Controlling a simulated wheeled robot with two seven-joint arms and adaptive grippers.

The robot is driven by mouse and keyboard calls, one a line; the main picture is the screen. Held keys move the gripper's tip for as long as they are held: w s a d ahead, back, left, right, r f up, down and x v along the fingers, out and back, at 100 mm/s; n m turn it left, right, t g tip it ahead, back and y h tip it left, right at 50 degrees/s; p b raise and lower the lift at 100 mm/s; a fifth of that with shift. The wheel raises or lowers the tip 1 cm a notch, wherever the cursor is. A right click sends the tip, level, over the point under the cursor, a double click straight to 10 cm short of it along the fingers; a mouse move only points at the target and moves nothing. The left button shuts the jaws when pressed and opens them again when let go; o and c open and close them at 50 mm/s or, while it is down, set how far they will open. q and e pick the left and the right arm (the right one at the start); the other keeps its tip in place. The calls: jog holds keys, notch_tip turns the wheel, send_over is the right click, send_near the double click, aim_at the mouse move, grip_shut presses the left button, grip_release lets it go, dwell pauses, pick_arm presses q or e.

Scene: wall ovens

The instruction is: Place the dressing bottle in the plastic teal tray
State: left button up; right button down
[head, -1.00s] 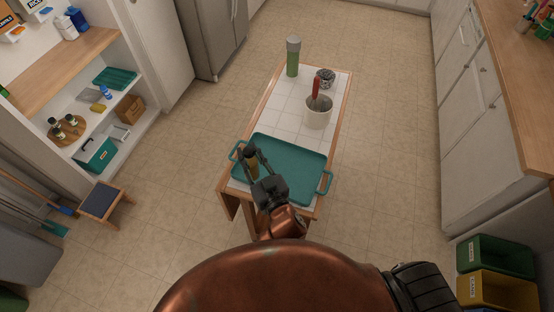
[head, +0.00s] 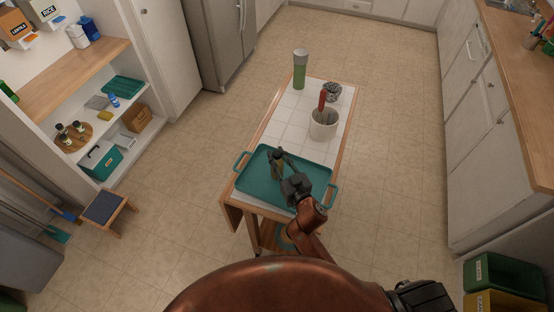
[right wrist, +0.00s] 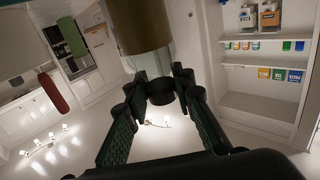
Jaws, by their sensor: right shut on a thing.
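The teal tray (head: 312,192) lies on the near end of a white-tiled wooden cart, with a handle at each end. My right gripper (head: 278,160) is over the left half of the tray and is shut on the dressing bottle (head: 277,172), a small dark olive bottle. In the right wrist view the bottle (right wrist: 142,25) shows a brown body, a clear neck and a dark cap between the fingers (right wrist: 160,95). I cannot tell whether its base touches the tray. My left gripper is not in view.
A white crock (head: 323,125) with a red-handled tool, a dark patterned cup (head: 333,92) and a green bottle (head: 299,70) stand farther back on the cart. Shelves with another teal tray (head: 122,87) are at left. A small stool (head: 104,208) stands on the floor.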

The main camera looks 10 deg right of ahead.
jog(key=shift+f, duration=0.8)
jog(key=shift+f, duration=0.15)
jog(key=c, duration=1.7)
grip_release()
jog(key=shift+o, duration=0.2)
jog(key=shift+s, duration=0.15)
jog(key=s+d, duration=0.2)
jog(key=s, duration=0.9)
jog(key=shift+s+d+b, duration=0.15)
jog(key=shift+s+b, duration=0.1)
jog(key=shift+b, duration=0.05)
